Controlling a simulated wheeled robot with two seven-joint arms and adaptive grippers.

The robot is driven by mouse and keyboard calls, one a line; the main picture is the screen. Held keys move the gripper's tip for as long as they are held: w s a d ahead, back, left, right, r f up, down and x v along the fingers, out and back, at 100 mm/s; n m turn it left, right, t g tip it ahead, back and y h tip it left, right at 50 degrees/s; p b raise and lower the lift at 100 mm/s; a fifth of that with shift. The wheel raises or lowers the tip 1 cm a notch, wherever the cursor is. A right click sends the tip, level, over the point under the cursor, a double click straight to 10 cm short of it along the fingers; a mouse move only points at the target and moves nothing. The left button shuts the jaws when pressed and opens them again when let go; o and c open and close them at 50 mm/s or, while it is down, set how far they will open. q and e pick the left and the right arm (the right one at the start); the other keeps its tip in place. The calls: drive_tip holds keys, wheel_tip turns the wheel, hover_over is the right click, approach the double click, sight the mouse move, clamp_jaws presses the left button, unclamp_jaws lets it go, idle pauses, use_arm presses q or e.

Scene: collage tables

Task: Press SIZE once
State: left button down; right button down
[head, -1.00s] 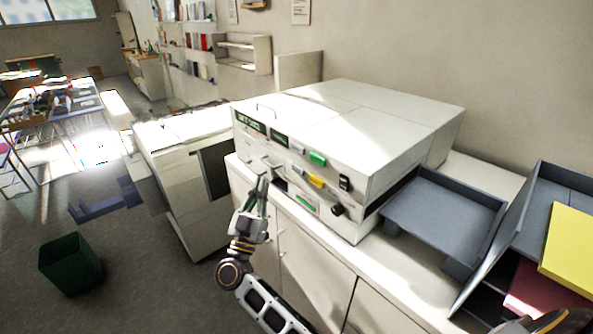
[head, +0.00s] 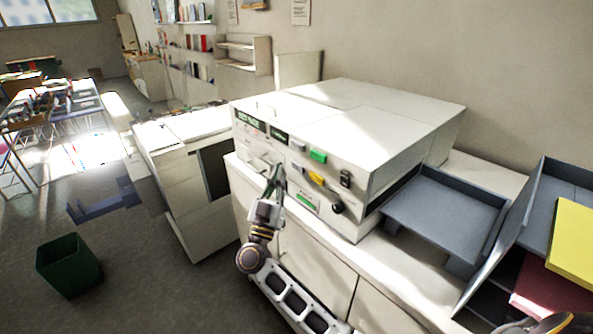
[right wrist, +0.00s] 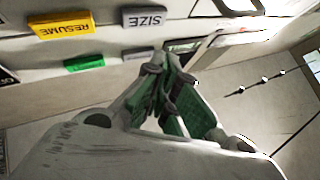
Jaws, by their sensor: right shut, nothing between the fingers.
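The white machine (head: 352,120) stands on a cabinet, with its button panel facing me. The grey SIZE button (right wrist: 144,18) shows upside down at the top of the right wrist view, beside the yellow RESUME button (right wrist: 60,24). In the head view the SIZE button (head: 298,167) is small, just left of the yellow button (head: 316,178). My right gripper (head: 277,170) is shut and empty, in front of the panel's lower left part. In the right wrist view its fingertips (right wrist: 163,68) are below the SIZE button in the picture, apart from it. My left gripper is not in view.
The panel also has a green button (head: 318,156), a black knob (head: 337,208) and a small display (head: 250,122). A grey tray (head: 445,213) is right of the machine. A green bin (head: 69,265) stands on the floor at left.

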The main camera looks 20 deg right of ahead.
sight(298, 167)
drive_tip(key=shift+w+d+p, duration=0.25)
drive_tip(key=shift+d+p, duration=0.05)
drive_tip(key=shift+d, duration=0.35)
drive_tip(key=shift+w+d+p, duration=0.2)
drive_tip(key=shift+d+p, duration=0.1)
drive_tip(key=shift+d, duration=0.35)
drive_tip(key=shift+w+d+r+p, duration=0.1)
drive_tip(key=shift+w+d+p, duration=0.05)
drive_tip(key=shift+d+p, duration=0.2)
idle(0.5)
drive_tip(key=shift+w+d+p, duration=0.15)
drive_tip(key=shift+d+p, duration=0.15)
drive_tip(key=shift+d, duration=0.2)
idle(1.4)
drive_tip(key=shift+a, duration=0.15)
drive_tip(key=shift+s+a+p, duration=0.3)
drive_tip(key=shift+a+p, duration=0.05)
drive_tip(key=shift+a, duration=0.3)
idle(0.5)
